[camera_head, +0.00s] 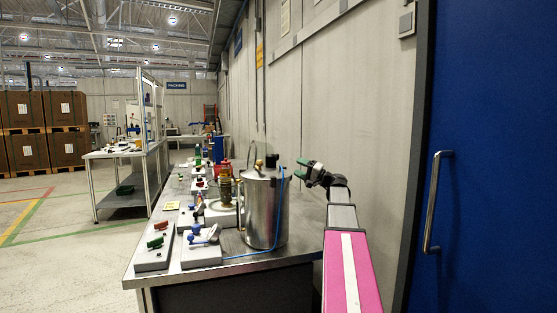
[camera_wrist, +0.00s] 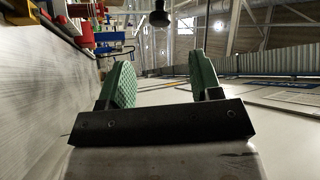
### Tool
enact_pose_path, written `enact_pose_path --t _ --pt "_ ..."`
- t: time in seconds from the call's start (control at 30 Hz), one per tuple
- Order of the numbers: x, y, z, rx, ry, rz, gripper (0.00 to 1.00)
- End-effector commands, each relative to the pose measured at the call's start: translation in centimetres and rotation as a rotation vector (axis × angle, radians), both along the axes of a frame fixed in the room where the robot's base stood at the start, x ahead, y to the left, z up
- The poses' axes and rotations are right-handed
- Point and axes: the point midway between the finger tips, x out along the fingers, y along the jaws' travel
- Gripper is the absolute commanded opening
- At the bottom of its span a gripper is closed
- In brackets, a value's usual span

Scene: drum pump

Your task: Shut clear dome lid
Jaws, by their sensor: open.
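A shiny metal drum (camera_head: 262,212) with a brass knob on top stands near the front of the metal bench. A white base (camera_head: 222,214) with a brass-coloured fitting (camera_head: 225,184) is just left of it, partly hidden by the drum. My gripper (camera_head: 302,169) is raised at the right of the drum, near the height of its top, apart from it. In the wrist view the gripper's two green fingers (camera_wrist: 162,78) are spread with nothing between them.
A blue hose runs beside the drum. A grey wall (camera_head: 355,110) and a blue door (camera_head: 500,160) are close on the right.

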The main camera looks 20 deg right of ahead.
Motion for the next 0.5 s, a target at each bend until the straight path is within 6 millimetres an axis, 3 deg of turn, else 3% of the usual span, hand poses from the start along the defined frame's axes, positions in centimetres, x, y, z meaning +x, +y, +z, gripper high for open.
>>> enact_pose_path --t 0.5 --pt "5.4 5.7 2.6 -0.001 0.0 0.002 0.59"
